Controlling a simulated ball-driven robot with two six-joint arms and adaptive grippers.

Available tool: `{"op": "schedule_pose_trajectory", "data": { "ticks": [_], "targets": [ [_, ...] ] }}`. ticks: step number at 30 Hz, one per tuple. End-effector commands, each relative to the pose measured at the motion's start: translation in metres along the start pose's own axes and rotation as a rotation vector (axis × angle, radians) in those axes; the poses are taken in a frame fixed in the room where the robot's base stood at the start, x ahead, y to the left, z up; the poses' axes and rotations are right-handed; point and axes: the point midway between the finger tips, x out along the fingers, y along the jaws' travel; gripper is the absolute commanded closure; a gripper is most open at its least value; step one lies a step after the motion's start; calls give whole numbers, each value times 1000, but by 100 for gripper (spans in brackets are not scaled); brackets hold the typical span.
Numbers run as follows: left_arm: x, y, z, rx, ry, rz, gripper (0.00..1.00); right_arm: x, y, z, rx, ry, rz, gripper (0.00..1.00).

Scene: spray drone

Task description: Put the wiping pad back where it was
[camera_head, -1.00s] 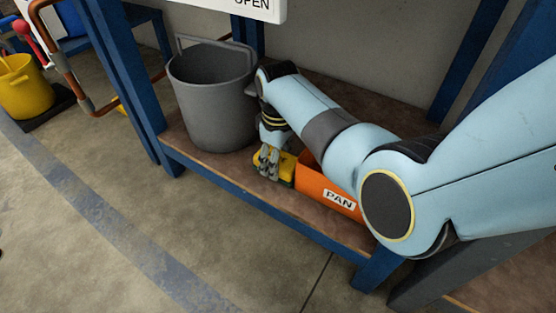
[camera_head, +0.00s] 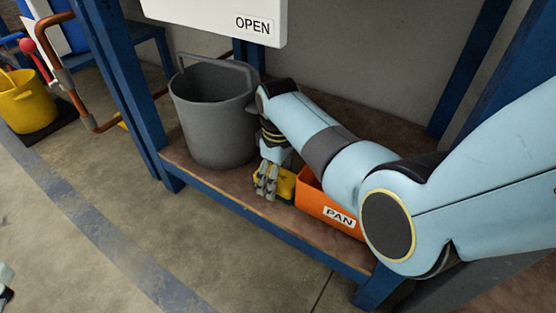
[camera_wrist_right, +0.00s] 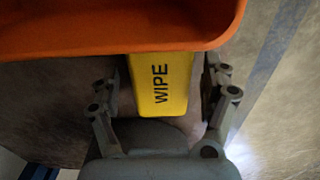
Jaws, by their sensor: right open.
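The yellow wiping pad (camera_head: 287,185), with a darker green edge, sits on the low brown shelf just left of the orange pan. In the right wrist view the pad (camera_wrist_right: 160,84) shows the word WIPE. My right gripper (camera_head: 266,188) is at the pad's left side, low over the shelf. In the right wrist view its fingers (camera_wrist_right: 165,92) are spread open, one on each side of the pad, with visible gaps. The pad's far end is hidden by the pan's rim. A small pale-blue piece at the lower left edge may be my left gripper (camera_head: 5,284); its fingers cannot be made out.
The orange pan (camera_head: 325,207) stands directly right of the pad, and its rim (camera_wrist_right: 120,46) crosses the wrist view. A grey bucket (camera_head: 210,120) stands behind and left. Blue posts (camera_head: 135,80) frame the shelf (camera_head: 215,185). The floor in front is clear.

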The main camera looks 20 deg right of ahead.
Motion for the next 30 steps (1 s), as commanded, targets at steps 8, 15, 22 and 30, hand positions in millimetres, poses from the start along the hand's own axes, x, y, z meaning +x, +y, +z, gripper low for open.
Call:
{"op": "schedule_pose_trajectory", "data": {
  "ticks": [8, 15, 22, 30],
  "targets": [
    [-40, 4, 61, -26, -270, -1, 60, -17, 0, -1, 0, 2, 1, 20],
    [-64, 4, 92, -45, -494, -3, 60, -37, 1, -1, 0, 3, 2, 20],
    [-65, 0, 94, -58, -695, -2, 60, -59, 1, -1, 0, 3, 2, 20],
    [-64, -2, 88, -63, -811, 3, 60, -70, 0, -1, 0, 1, 0, 20]
  ]
}}
